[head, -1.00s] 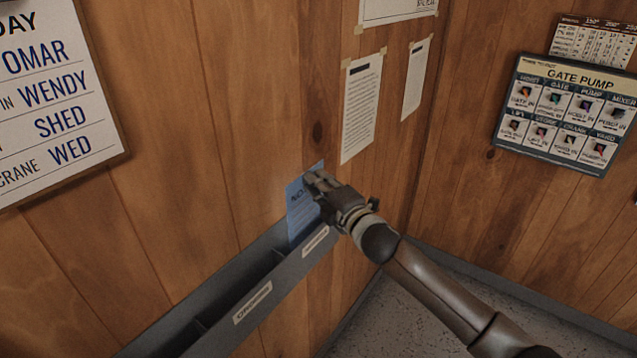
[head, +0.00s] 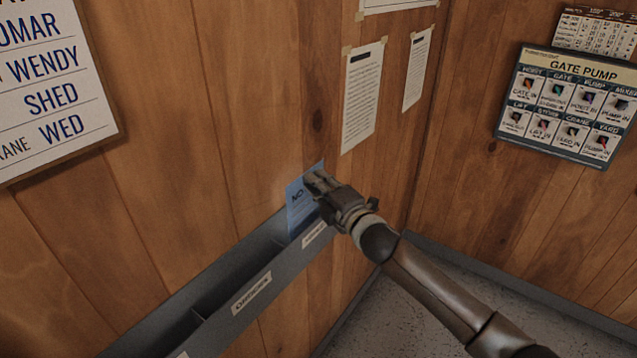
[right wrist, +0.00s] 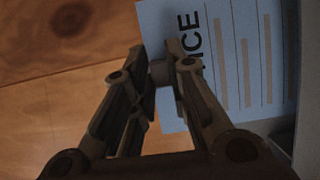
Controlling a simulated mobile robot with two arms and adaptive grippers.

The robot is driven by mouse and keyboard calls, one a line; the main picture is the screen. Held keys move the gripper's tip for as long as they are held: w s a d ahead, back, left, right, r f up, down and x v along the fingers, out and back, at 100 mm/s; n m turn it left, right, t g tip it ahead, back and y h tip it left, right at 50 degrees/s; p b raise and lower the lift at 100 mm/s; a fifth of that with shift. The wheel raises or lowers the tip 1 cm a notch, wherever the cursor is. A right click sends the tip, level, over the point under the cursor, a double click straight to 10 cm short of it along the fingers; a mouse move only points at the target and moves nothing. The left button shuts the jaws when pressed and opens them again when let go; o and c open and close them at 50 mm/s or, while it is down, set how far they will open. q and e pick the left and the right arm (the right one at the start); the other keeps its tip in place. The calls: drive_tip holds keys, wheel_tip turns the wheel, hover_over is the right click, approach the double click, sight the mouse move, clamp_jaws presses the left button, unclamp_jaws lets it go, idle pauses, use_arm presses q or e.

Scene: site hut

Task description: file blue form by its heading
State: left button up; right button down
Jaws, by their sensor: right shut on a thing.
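The blue form (head: 299,208) stands upright at the far right end of a grey wall rack (head: 217,316). Its lower edge is hidden behind the rack's front. My right gripper (head: 314,184) is shut on the form's right edge. In the right wrist view the form (right wrist: 225,60) shows a dark heading ending in "ICE" and several pale lines; the start of the heading is covered by a finger. My right gripper (right wrist: 165,65) shows there with its fingertips at the paper's edge. The rack has labels on its front, one on the middle section (head: 251,293) and one below the form (head: 314,234).
A name board (head: 50,90) hangs on the left wall. Taped sheets (head: 362,95) hang above the rack. A "GATE PUMP" panel (head: 570,105) is on the right wall. The grey floor (head: 400,310) shows below the arm.

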wheel_tip(320, 180, down, 3)
drive_tip(key=shift+f+b, duration=0.1)
drive_tip(key=shift+b, duration=1)
drive_tip(key=c, duration=1.3)
unclamp_jaws()
